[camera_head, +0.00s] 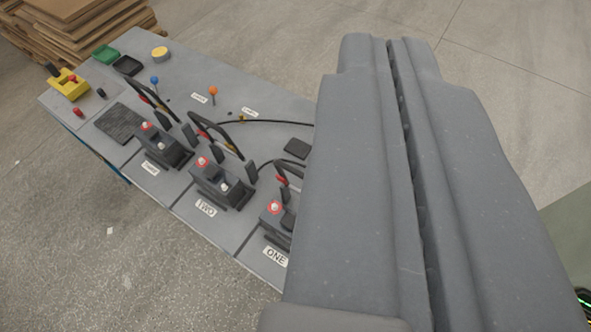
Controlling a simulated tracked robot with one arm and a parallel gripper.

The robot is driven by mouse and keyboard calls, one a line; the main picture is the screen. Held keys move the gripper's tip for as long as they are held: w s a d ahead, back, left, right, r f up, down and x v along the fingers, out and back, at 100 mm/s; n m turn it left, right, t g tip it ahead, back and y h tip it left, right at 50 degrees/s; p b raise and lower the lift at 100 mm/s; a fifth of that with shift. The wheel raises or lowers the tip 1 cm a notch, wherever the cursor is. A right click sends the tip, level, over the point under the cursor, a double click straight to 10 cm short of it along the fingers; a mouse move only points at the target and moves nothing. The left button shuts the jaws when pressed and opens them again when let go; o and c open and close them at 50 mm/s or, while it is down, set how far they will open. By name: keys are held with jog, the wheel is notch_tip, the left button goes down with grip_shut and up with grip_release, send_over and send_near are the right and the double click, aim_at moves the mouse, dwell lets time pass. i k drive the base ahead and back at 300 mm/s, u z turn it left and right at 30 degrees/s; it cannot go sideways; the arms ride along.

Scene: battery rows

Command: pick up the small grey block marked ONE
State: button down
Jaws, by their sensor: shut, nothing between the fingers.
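The small grey block (272,223) above the label ONE (276,256) stands at the near right part of the grey bench top. It has a red ring with a pale button on it, and its right side is hidden behind my gripper. My gripper (391,42) fills the right of the view, its two long grey fingers shut together with only a thin seam between them. It holds nothing. In the picture it lies to the right of the block and covers the right end of the bench.
A similar block (222,187) stands at label TWO, with another block (163,147) farther left. Black cable loops rise behind them. The bench (190,75) also holds blue and orange knobs, a yellow button and a yellow box. Stacked boards (75,25) lie behind; bare floor surrounds the bench.

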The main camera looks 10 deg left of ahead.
aim_at(278, 220)
jog(key=z, duration=0.05)
jog(key=k, duration=1.1)
jog(key=u, duration=0.2)
